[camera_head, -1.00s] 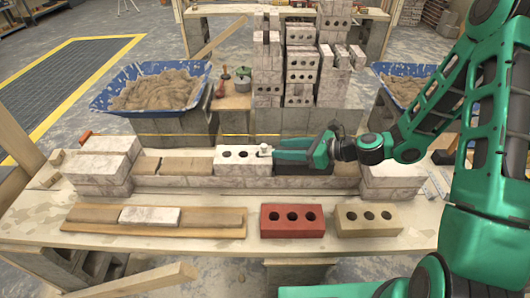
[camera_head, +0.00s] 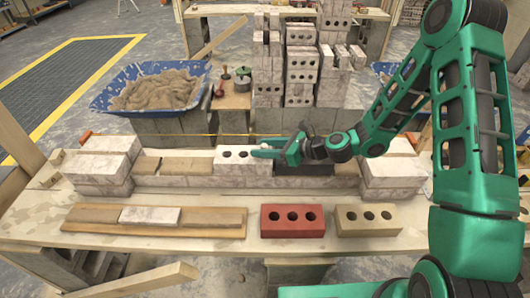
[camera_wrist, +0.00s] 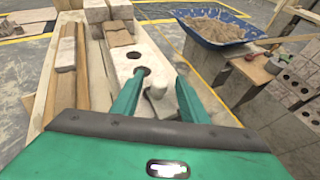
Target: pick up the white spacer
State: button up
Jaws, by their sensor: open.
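The white spacer (camera_head: 265,146) is a small pale piece on top of the white three-hole brick (camera_head: 232,170) in the middle of the low wall. In the head view my gripper (camera_head: 256,152) reaches in from the right at the spacer and hides much of it. In the wrist view my open gripper (camera_wrist: 161,78) has one finger on each side of a pale piece (camera_wrist: 160,106), which looks like the spacer. The white brick (camera_wrist: 150,50) lies beneath and beyond the fingertips. I cannot tell whether either finger touches the spacer.
A red brick (camera_head: 292,221) and a tan brick (camera_head: 368,220) lie on the near side of the table. A board with a pale brick (camera_head: 150,215) lies at the left. A yellow line (camera_head: 180,135) runs behind the wall. A blue tub of mortar (camera_head: 120,108) stands beyond.

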grip_shut()
